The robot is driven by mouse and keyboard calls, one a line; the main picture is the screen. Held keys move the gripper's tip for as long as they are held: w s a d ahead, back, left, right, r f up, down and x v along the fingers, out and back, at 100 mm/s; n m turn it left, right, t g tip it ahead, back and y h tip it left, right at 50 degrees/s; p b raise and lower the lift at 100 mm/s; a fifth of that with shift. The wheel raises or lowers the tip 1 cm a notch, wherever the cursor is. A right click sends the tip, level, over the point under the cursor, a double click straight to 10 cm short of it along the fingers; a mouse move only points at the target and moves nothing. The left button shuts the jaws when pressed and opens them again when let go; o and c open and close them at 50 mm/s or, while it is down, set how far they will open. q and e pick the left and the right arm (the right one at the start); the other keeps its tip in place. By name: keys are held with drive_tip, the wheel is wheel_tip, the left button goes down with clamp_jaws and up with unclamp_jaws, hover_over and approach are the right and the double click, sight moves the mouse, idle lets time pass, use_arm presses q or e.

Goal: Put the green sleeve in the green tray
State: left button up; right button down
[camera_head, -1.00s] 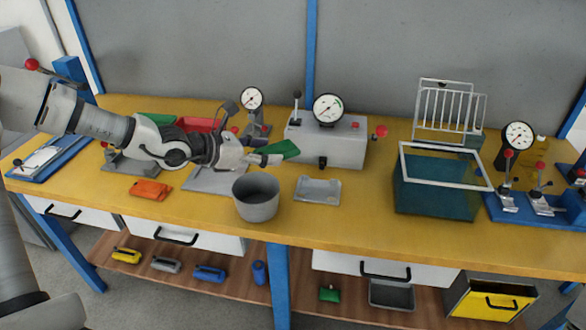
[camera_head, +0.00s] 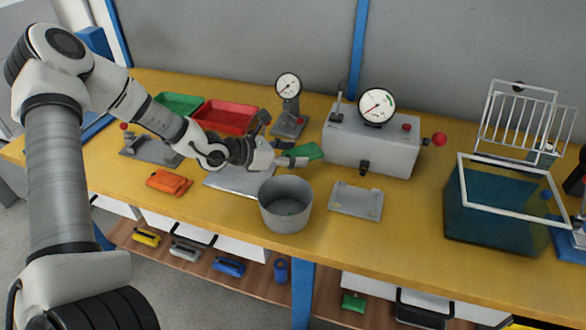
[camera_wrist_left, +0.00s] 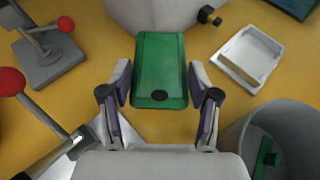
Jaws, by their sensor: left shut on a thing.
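My left gripper (camera_head: 291,158) is shut on the green sleeve (camera_head: 310,151), a flat green piece held above the bench in front of the grey gauge box. In the left wrist view the green sleeve (camera_wrist_left: 160,70) lies between the two fingers of my left gripper (camera_wrist_left: 160,88), with a dark oval spot at its near end. The green tray (camera_head: 178,104) is at the back left of the bench, behind my left arm, which covers part of it. My right gripper does not show.
A red tray (camera_head: 228,116) sits right of the green tray. A grey bucket (camera_head: 286,204) stands just in front of my left gripper, with a green item (camera_wrist_left: 266,155) inside. An orange part (camera_head: 168,182), a pale small tray (camera_head: 356,200) and a teal tank (camera_head: 490,215) are also around.

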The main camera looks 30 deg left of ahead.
use_arm(q)
wheel_tip(320, 180, down, 4)
drive_tip(key=shift+f+b, duration=0.1)
drive_tip(key=shift+b, duration=0.3)
drive_tip(key=shift+f, duration=0.3)
drive_tip(key=shift+r, duration=0.2)
drive_tip(key=shift+f, duration=0.1)
drive_tip(key=shift+f, duration=0.15)
drive_tip(key=o, duration=1)
